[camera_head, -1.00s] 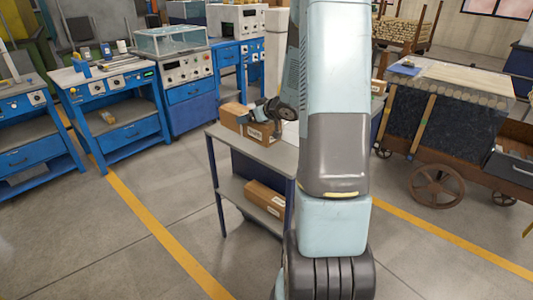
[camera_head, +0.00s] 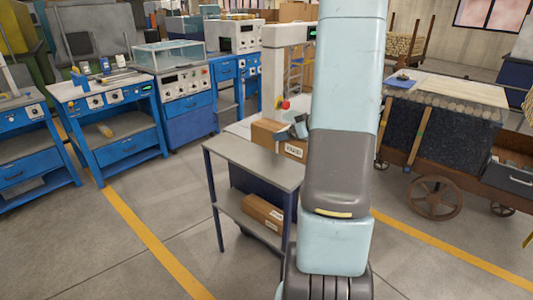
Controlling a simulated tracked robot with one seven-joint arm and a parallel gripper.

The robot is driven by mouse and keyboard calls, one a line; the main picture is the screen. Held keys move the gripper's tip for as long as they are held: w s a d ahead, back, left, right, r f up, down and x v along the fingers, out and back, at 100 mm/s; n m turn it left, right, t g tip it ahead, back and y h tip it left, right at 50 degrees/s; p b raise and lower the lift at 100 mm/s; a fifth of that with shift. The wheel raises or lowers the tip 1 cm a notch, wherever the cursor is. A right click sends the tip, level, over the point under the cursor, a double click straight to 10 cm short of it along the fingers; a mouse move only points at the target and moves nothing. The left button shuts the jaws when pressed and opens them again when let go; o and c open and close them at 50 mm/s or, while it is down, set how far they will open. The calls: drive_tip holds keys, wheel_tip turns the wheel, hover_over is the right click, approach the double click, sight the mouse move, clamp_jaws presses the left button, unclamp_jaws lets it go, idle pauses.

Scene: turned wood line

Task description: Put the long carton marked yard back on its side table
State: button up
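The long brown carton marked yard (camera_head: 268,135) shows left of my arm, its label facing me. It appears at the far edge of the grey-topped side table (camera_head: 248,160). I cannot tell whether it touches anything beneath. My gripper (camera_head: 300,126) is at the carton's upper right and appears shut on it; my arm hides most of the gripper and the carton's right end. The side table's top is bare where it shows. Its lower shelf holds another brown carton (camera_head: 262,211) with a white label.
A pale surface (camera_head: 240,128) shows behind the side table. Blue workbenches (camera_head: 118,125) stand at the left. A wooden cart (camera_head: 440,130) with a large wheel stands at the right. The floor left of the side table is clear, crossed by a yellow line (camera_head: 145,238).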

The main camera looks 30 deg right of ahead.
sight(269, 143)
drive_tip(key=x, duration=0.3)
drive_tip(key=f+x, duration=0.1)
drive_tip(key=x, duration=0.2)
drive_tip(key=s+x, duration=0.1)
drive_tip(key=x, duration=0.2)
drive_tip(key=shift+f, duration=0.3)
drive_tip(key=shift+w+a+f, duration=0.3)
drive_tip(key=shift+w+f, duration=0.2)
drive_tip(key=shift+f, duration=1.7)
drive_tip(key=o, duration=1.4)
drive_tip(key=shift+c, duration=0.2)
